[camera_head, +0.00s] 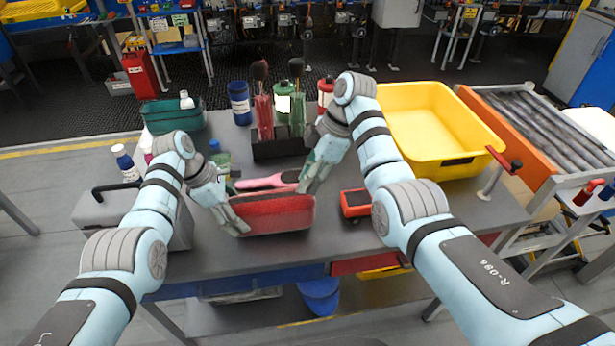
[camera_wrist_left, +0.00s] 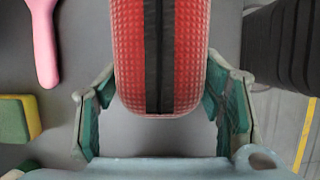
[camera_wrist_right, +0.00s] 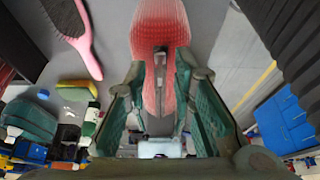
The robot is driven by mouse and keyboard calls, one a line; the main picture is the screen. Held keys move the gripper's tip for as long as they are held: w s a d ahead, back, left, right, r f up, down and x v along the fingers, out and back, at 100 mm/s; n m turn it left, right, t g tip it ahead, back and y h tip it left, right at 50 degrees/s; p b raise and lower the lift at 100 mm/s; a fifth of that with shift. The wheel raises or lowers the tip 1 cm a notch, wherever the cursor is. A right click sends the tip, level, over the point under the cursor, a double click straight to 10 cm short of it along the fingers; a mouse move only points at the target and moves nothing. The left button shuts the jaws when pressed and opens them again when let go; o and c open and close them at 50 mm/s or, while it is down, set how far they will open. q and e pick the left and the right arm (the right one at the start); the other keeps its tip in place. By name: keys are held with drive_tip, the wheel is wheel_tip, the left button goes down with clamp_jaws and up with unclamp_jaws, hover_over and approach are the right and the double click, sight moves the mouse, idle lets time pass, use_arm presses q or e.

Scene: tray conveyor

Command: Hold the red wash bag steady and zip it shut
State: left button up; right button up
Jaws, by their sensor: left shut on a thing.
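The red wash bag (camera_head: 275,214) lies near the front middle of the table. It also shows in the left wrist view (camera_wrist_left: 128,60), with a dark zip strip along its top. My left gripper (camera_head: 236,222) is shut on the bag's left end, with one finger on each side. My right gripper (camera_head: 308,182) is at the bag's right end. In the right wrist view its fingers are apart on either side of the bag's end (camera_wrist_right: 165,25), where a grey zip pull (camera_wrist_right: 160,57) shows. I cannot see contact between these fingers and the pull.
A pink brush (camera_head: 265,182) lies just behind the bag. A black holder (camera_head: 278,147) with brushes and bottles stands behind it. A red and black item (camera_head: 355,204) lies to the right. A yellow tub (camera_head: 425,125) fills the back right, and a grey box (camera_head: 108,212) stands left.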

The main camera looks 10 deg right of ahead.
drive_tip(key=v, duration=0.4)
drive_tip(key=shift+r, duration=0.15)
use_arm(q)
drive_tip(key=shift+d, duration=0.1)
use_arm(e)
drive_tip(key=d, duration=1.2)
drive_tip(key=shift+d+r, duration=0.25)
drive_tip(key=shift+r, duration=0.05)
use_arm(q)
drive_tip(key=o, duration=1.6)
drive_tip(key=shift+c, duration=0.2)
